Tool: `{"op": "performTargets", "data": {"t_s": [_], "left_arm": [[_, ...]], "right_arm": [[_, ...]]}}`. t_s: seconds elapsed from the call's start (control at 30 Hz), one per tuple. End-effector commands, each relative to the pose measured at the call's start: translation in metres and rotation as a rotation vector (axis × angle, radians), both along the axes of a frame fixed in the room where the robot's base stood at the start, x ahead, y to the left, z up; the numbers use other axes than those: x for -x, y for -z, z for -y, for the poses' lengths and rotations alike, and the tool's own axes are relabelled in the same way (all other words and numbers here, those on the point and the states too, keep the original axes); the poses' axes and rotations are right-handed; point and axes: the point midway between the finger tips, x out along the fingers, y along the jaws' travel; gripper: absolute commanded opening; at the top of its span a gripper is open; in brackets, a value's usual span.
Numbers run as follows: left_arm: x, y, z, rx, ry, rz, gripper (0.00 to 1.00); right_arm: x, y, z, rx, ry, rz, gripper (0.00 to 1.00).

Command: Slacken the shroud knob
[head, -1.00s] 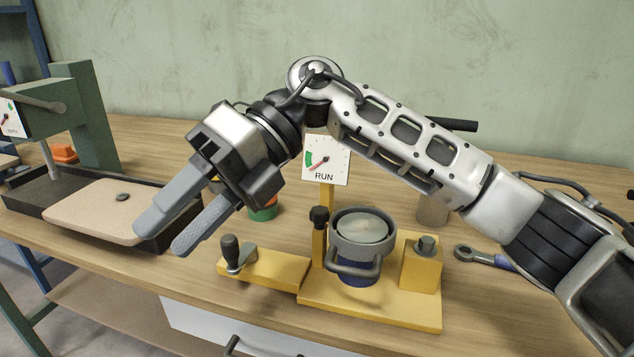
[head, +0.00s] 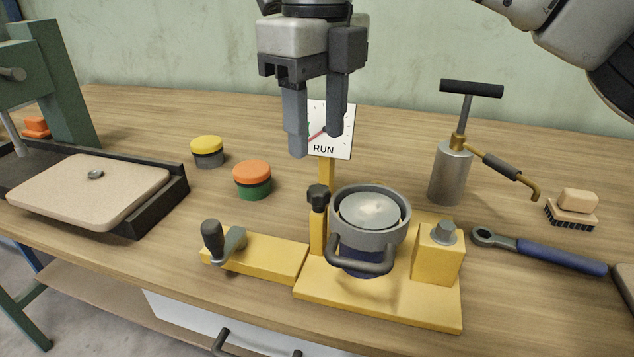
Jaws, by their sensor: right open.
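A small black knob (head: 318,196) sits on top of a yellow post, left of a round grey collar (head: 372,232). The collar has a dark bar handle (head: 361,257) at its front and a pale domed disc inside it. They stand on a yellow base (head: 380,305). My right gripper (head: 318,144) hangs from above with its fingers pointing down. It is open and empty, with its fingertips above the black knob in the picture and in front of the gauge board. My left gripper is not in view.
A gauge board marked RUN (head: 343,140) stands behind the base. A crank (head: 222,243) is at left. Two round tubs (head: 252,180) (head: 207,151), a hand pump (head: 452,165), a brush (head: 573,208) and a wrench (head: 545,252) lie around. A tray (head: 150,215) is far left.

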Motion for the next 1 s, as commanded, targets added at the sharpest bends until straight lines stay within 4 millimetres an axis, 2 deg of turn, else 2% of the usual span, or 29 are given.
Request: {"op": "performTargets", "data": {"t_s": [0.03, 0.1, 0.3, 0.5, 0.77, 0.8, 0.93, 0.97, 1.0], "left_arm": [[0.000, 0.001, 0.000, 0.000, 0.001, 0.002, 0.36], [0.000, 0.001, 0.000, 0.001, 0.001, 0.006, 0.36], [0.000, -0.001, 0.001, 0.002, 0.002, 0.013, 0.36], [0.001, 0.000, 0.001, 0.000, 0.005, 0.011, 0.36], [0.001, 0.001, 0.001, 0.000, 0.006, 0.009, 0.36], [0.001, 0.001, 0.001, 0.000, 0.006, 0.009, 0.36], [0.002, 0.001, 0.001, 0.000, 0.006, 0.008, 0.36], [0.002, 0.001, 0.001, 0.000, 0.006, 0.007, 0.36], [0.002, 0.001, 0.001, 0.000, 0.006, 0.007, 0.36]], "right_arm": [[0.000, 0.014, 0.000, 0.002, -0.002, -0.003, 0.47], [0.001, 0.028, 0.000, 0.000, -0.003, -0.003, 0.47], [0.000, 0.059, 0.000, -0.001, -0.002, -0.002, 0.47], [0.000, 0.073, 0.000, -0.001, -0.002, 0.000, 0.47], [0.000, 0.074, 0.000, -0.001, -0.001, 0.000, 0.47], [0.000, 0.074, 0.000, -0.001, -0.001, 0.000, 0.44], [0.000, 0.073, 0.000, -0.001, -0.001, 0.000, 0.08], [0.000, 0.073, 0.000, -0.001, -0.001, 0.000, 0.02], [0.000, 0.073, 0.000, -0.001, -0.001, 0.000, 0.02]]}}
